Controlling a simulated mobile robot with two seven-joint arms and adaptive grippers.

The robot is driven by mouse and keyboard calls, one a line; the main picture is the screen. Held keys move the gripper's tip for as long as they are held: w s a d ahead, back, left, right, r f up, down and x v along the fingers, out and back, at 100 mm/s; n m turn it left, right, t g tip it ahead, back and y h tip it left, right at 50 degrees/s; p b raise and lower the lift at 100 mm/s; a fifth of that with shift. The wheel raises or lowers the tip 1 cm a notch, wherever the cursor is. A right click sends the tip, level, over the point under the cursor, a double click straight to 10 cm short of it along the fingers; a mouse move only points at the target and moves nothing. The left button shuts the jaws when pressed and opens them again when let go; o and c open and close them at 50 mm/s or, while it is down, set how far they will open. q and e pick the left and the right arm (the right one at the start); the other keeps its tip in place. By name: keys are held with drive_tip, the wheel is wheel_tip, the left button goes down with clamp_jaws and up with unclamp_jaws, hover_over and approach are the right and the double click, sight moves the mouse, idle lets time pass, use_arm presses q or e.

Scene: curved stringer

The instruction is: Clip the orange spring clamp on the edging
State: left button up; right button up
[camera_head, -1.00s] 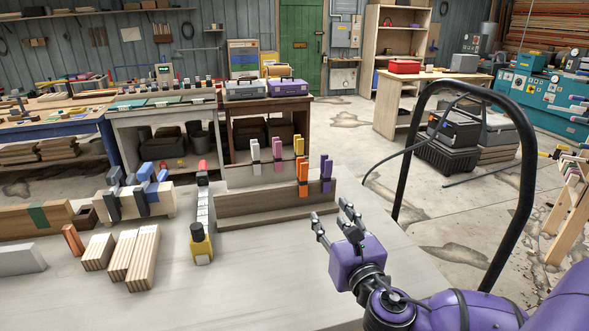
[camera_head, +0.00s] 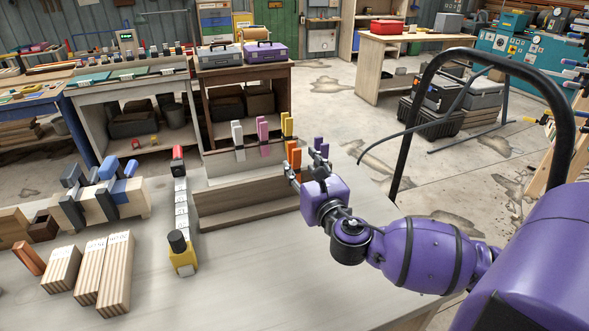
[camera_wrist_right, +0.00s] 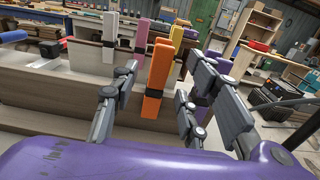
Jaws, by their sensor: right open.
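The orange spring clamp (camera_head: 294,155) stands upright on a stepped wooden rack (camera_head: 245,202), in the nearer row. It also shows in the right wrist view (camera_wrist_right: 157,75), with its dark middle part in sight. My right gripper (camera_head: 303,164) is open at the right end of the rack. In the wrist view its fingers stand on both sides of the orange clamp, with visible gaps. The fingers partly hide the clamp in the head view. Blue and grey clamps (camera_head: 103,190) sit on a pale wooden block at left. I cannot tell for sure which piece is the edging. My left gripper is not in view.
A purple clamp (camera_head: 319,144) stands just right of the orange one. White (camera_head: 238,135), pink (camera_head: 263,132) and yellow (camera_head: 287,125) clamps stand behind. Wood blocks (camera_head: 115,275) lie at front left. The tabletop (camera_head: 250,275) before the rack is clear.

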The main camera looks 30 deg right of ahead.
drive_tip(key=shift+x, duration=0.95)
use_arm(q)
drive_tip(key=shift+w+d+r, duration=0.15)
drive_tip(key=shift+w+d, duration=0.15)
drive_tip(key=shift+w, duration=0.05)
use_arm(e)
drive_tip(key=shift+a, duration=0.1)
drive_tip(key=shift+c, duration=0.2)
clamp_jaws()
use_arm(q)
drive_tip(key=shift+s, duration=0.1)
use_arm(e)
drive_tip(key=shift+r, duration=0.1)
